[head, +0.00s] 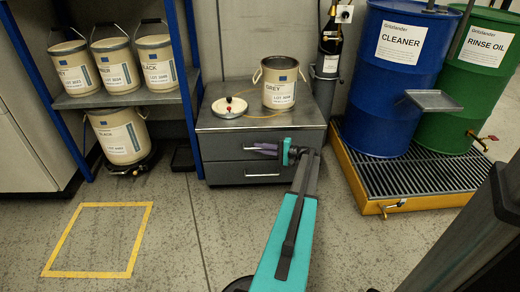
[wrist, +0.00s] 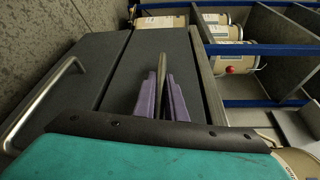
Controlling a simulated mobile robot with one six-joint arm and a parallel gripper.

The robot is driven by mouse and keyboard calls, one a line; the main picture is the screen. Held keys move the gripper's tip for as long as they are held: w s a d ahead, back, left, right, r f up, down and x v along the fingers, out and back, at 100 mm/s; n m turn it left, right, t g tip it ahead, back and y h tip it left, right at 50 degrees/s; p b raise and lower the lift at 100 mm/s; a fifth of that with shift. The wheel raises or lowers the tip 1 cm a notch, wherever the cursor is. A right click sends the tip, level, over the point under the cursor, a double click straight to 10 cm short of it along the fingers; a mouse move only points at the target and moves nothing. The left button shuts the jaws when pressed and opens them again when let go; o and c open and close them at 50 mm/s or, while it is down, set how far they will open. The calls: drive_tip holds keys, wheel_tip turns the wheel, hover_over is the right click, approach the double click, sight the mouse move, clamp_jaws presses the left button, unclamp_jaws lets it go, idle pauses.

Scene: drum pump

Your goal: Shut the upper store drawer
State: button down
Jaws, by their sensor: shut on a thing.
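The grey store cabinet has two drawers. The upper store drawer (head: 225,147) is the top front in the head view, and its dark front (wrist: 150,65) is in the middle of the wrist view. It looks about level with the lower drawer; I cannot make out a clear gap. My gripper (head: 265,149) is at the upper drawer's front, its purple fingers shut on the upper handle (wrist: 161,85), seen end-on between them in the wrist view. My arm hides the right part of the front.
The lower drawer (head: 225,173) looks shut, its bar handle (wrist: 45,100) bare. A blue-framed shelf (head: 125,98) with pails is left; drums (head: 395,100) on a yellow-edged grate (head: 365,190) are right. Front-left floor is clear.

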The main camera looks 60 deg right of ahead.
drive_tip(key=shift+w+d+r, duration=0.1)
drive_tip(key=shift+w+d, duration=0.05)
drive_tip(key=shift+d, duration=0.1)
drive_tip(key=c, duration=1.8)
unclamp_jaws()
drive_tip(key=p+v, duration=0.4)
drive_tip(key=v, duration=1)
drive_tip(key=shift+a, duration=0.15)
